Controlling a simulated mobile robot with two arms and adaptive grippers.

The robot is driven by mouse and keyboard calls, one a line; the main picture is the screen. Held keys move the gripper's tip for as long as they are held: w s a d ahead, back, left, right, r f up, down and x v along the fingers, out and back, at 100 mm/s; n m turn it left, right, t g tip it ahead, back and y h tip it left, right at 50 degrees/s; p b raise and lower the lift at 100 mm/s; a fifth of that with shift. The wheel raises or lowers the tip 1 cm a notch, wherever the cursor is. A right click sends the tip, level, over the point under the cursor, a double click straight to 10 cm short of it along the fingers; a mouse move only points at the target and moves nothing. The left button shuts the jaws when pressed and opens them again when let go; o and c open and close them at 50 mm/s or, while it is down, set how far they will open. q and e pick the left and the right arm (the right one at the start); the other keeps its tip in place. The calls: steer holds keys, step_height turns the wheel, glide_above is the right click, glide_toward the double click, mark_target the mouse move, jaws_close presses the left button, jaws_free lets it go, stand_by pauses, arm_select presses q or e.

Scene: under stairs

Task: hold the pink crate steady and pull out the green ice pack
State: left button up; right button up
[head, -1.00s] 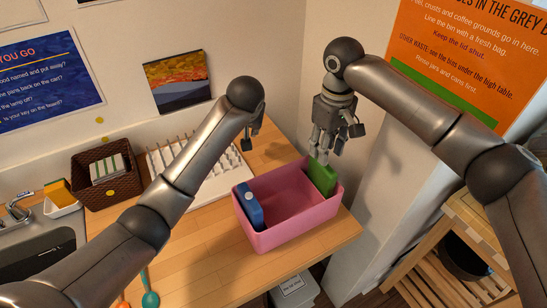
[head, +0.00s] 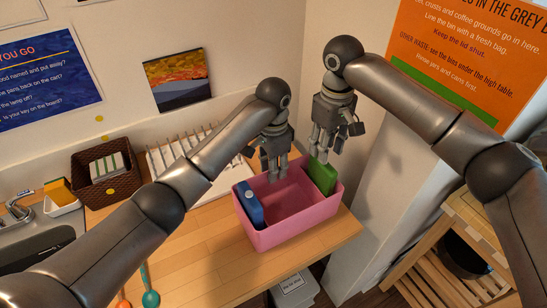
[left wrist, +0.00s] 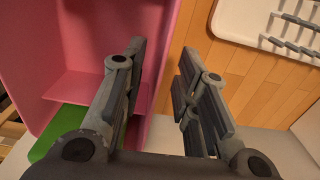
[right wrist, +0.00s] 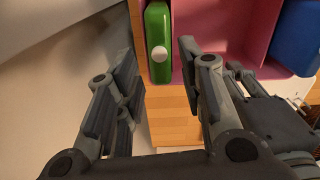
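The pink crate (head: 290,232) stands on the wooden table near its right corner. The green ice pack (head: 321,175) stands upright at the crate's right end, its top above the rim; it also shows in the right wrist view (right wrist: 158,45). My left gripper (head: 273,176) is open at the crate's back wall; in the left wrist view the pink wall (left wrist: 165,75) passes between its fingers, touching neither visibly. My right gripper (head: 321,155) is open just above the green pack. In the right wrist view the pack lies between the open fingertips (right wrist: 157,55).
A blue ice pack (head: 248,207) stands at the crate's left end. A white pegged rack (head: 160,158) and a brown basket (head: 108,190) are behind and left. The wall corner is close behind the right gripper. The table's front is mostly clear.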

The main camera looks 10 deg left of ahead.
mark_target(274, 192)
arm_select(q)
step_height(274, 192, down, 7)
stand_by(0.3)
steer(key=shift+c, duration=0.4)
jaws_close()
